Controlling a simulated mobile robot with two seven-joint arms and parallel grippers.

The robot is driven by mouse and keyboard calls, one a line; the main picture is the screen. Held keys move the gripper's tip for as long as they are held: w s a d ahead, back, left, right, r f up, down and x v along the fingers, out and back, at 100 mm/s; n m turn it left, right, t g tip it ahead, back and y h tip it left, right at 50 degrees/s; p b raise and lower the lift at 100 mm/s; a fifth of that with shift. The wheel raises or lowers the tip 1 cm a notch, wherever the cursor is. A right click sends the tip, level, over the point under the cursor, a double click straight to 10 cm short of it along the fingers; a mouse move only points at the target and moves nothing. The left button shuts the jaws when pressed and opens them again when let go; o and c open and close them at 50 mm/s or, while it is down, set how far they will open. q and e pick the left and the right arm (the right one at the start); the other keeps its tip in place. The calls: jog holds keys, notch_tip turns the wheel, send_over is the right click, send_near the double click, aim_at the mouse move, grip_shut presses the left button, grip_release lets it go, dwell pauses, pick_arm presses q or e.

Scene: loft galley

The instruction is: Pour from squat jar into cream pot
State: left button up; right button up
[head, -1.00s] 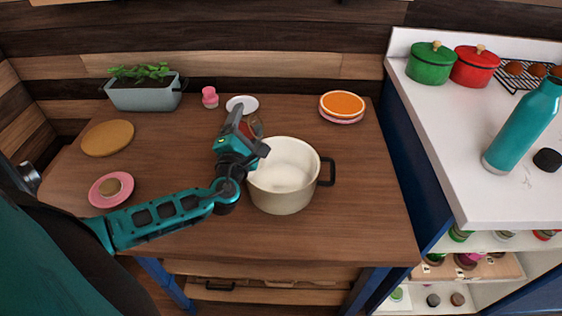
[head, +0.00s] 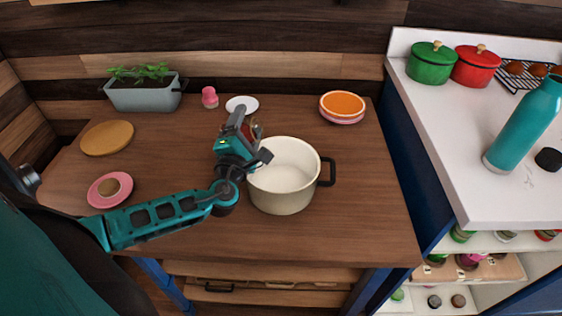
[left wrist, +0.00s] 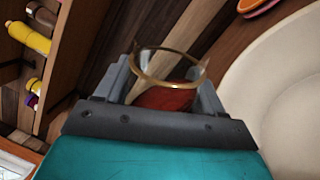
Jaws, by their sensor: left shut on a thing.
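My left gripper (head: 250,134) is shut on the squat jar (head: 257,131), just above and beside the left rim of the cream pot. The fingers hide most of the jar in the head view. In the left wrist view the jar (left wrist: 165,97) is clear glass with a golden rim and red contents, held between the two fingers. Its exact tilt is hard to tell. The cream pot (head: 283,193) stands open on the wooden table with a dark handle on its right. Its visible inside looks empty, and its pale wall (left wrist: 285,90) fills the right of the left wrist view. My right gripper is not in view.
A white saucer (head: 242,103), pink cup (head: 209,97), planter (head: 146,96) and stacked plates (head: 342,107) stand at the back. A wooden disc (head: 107,138) and pink plate (head: 110,190) lie left. The table's front right is clear. A counter with a teal bottle (head: 523,127) stands right.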

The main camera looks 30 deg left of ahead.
aim_at(262, 122)
pick_arm(q)
jog(key=shift+f+m, duration=0.15)
jog(key=shift+m, duration=0.35)
jog(key=shift+w+d+r+m, duration=0.15)
jog(key=shift+d+r+m, duration=0.05)
jog(key=shift+d+m, duration=0.1)
jog(key=shift+d+r+m+p, duration=0.1)
jog(key=shift+m+p, duration=0.2)
jog(key=shift+p, duration=0.25)
jog(key=shift+w+d+r+m+h+p, duration=0.2)
jog(key=shift+d+m+h+p, duration=0.1)
jog(key=shift+d+m+p, duration=0.15)
jog(key=shift+d+f+m+t, duration=0.15)
jog(key=shift+f+m+t, duration=0.25)
jog(key=shift+m, duration=0.65)
jog(key=shift+w+d+r+m+h, duration=0.1)
jog(key=shift+d+r+m+h, duration=0.15)
jog(key=shift+m, duration=0.6)
jog(key=shift+w+d+r+m+h, duration=0.15)
jog(key=shift+r+m, duration=0.15)
jog(key=shift+m, duration=0.5)
jog(key=shift+w+d+r+m+h, duration=0.1)
jog(key=shift+d+r+m+h, duration=0.15)
jog(key=shift+m, duration=0.6)
dwell(0.7)
